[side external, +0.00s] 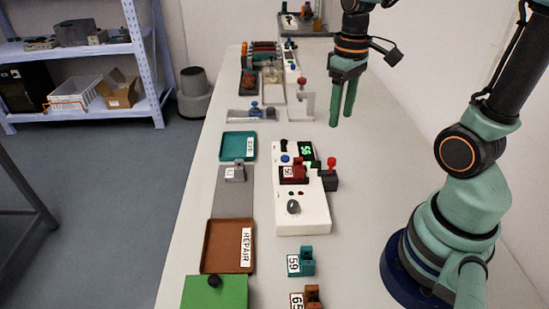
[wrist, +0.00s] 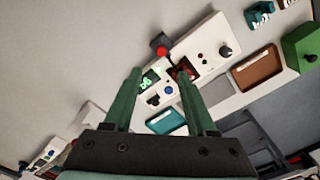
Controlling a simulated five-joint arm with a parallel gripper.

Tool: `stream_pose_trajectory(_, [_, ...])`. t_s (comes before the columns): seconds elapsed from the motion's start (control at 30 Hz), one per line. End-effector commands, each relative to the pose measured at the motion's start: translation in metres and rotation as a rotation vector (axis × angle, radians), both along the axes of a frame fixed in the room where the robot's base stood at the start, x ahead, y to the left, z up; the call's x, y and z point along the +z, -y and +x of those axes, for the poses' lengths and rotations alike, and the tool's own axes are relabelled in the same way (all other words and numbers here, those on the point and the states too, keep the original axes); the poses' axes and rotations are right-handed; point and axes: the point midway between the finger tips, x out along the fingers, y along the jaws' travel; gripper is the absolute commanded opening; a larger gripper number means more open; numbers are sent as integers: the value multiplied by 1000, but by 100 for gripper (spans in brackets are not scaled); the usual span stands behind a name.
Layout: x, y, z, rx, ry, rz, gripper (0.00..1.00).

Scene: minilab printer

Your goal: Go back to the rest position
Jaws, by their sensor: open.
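My gripper (side external: 343,103) hangs over the back right part of the white bench in the side external view, fingers pointing down. In the wrist view my gripper (wrist: 160,85) shows two green fingers apart with nothing held between them. It is clear of the white device (side external: 303,215), which stands in the middle of the bench. A dark red block (side external: 293,174) sits on that device, beside a lit green display (side external: 306,151) and a red-knobbed lever (side external: 331,165). The device also shows in the wrist view (wrist: 211,55).
A teal tray (side external: 226,146), a grey pad (side external: 232,201) with a grey block, and a brown REPAIR tray (side external: 222,246) line the left edge. A green box (side external: 215,292) is at the front. Other fixtures (side external: 262,85) fill the back.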

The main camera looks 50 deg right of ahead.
Motion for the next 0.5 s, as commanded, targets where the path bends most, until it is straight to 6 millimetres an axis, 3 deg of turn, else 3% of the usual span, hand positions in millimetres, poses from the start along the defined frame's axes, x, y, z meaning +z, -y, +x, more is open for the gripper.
stream_pose_trajectory(0.5, [48, -71, 1, 9, 421, -15, 57])
